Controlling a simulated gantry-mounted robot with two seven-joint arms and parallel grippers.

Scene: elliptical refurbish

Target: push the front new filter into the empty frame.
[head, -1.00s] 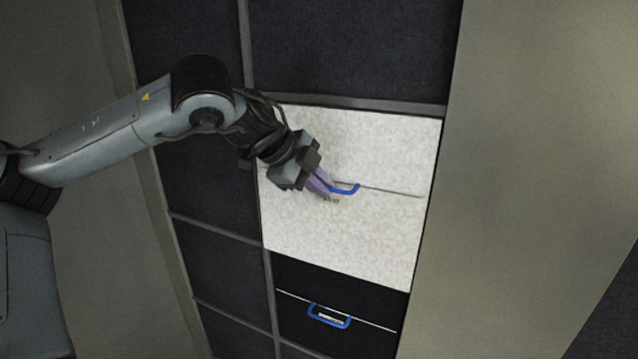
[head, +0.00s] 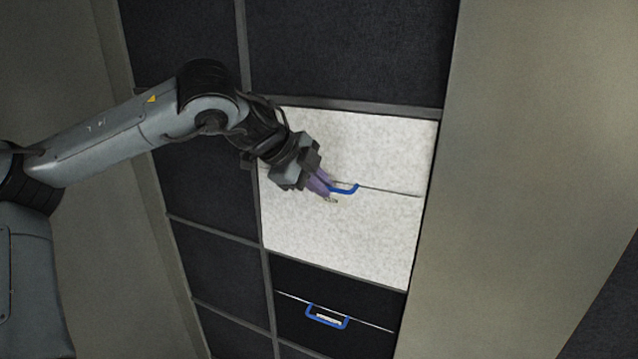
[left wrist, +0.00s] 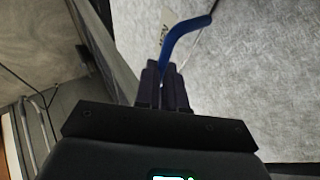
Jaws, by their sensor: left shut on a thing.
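The white filter (head: 375,225) fills the large square opening in the dark filter wall. It has a blue handle (head: 345,189) and a thin dark line across its middle. My left gripper (head: 331,193) is at the left end of this handle, close to the filter's face. In the left wrist view its fingers (left wrist: 164,75) are shut on the near end of the blue handle (left wrist: 182,38), with the pale filter surface (left wrist: 255,85) behind. The fingers hide part of the handle. I cannot tell whether the filter sits fully flush. My right gripper is not in view.
Below the white filter is a dark filter with its own blue handle (head: 327,317). Other dark panels (head: 350,45) and grey frame bars surround it. A plain grey wall (head: 530,160) stands to the right, and free room lies in front of it.

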